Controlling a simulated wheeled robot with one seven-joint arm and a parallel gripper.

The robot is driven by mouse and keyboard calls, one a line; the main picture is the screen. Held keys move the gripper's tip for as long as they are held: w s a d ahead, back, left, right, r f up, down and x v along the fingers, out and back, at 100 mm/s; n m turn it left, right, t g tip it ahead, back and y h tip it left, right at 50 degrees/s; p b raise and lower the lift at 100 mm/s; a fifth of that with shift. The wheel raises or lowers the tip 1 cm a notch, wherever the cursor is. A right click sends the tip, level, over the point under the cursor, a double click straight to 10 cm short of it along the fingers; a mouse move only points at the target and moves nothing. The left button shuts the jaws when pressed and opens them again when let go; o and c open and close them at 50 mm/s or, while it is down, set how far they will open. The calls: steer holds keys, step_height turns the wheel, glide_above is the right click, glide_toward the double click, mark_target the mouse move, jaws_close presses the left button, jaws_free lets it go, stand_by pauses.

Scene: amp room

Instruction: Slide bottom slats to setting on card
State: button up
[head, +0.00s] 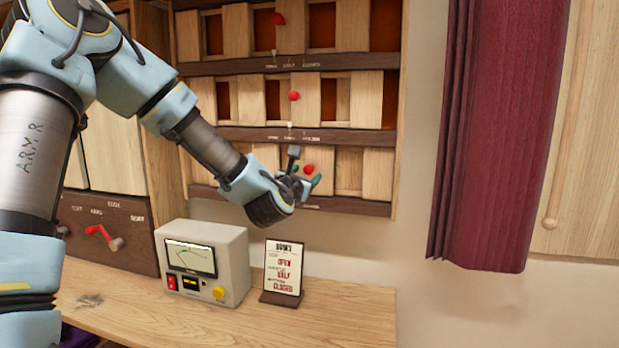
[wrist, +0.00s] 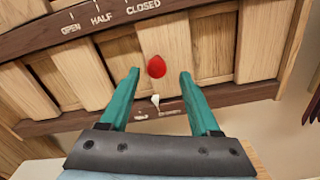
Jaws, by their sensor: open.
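The bottom slats (head: 348,168) are pale wooden panels in the lowest row of the wall shutter; no dark red gap shows between them. Their red knob (head: 309,169) also shows in the wrist view (wrist: 156,66), with a white pointer below it. My gripper (wrist: 158,77) is open, its teal fingers on either side of the knob, with gaps showing. The bottom scale is partly hidden by my left finger; the pointer lies near HALF and CLOSED, exact mark unclear. The card (head: 284,268) stands on the bench and reads OPEN, HALF, CLOSED from top to bottom.
A meter box (head: 205,262) stands on the wooden bench (head: 335,320) left of the card. A maroon curtain (head: 497,140) hangs at the right.

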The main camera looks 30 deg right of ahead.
steer(key=b+v, duration=0.1)
steer(key=v, duration=0.5)
steer(key=shift+s, duration=0.1)
steer(key=w+a+f+m+g+y, duration=0.1)
steer(key=a+f+m+g+y, duration=0.45)
steer(key=a+f+m, duration=0.9)
steer(key=s+a+f+m+g+y, duration=0.1)
steer(key=s+a+m+g+y, duration=0.1)
steer(key=a, duration=0.5)
steer(key=s+a+f+m+g+y, duration=0.1)
steer(key=s+a+m+g+y, duration=0.1)
steer(key=s+a+m, duration=0.3)
steer(key=s+a+f+m+g+y, duration=0.1)
steer(key=s+a, duration=0.4)
steer(key=a, duration=0.6)
steer(key=shift+a+f+m+g+y, duration=0.15)
steer(key=shift+f+m+g+y, duration=0.4)
steer(key=shift+m, duration=0.7)
steer(key=shift+r, duration=0.15)
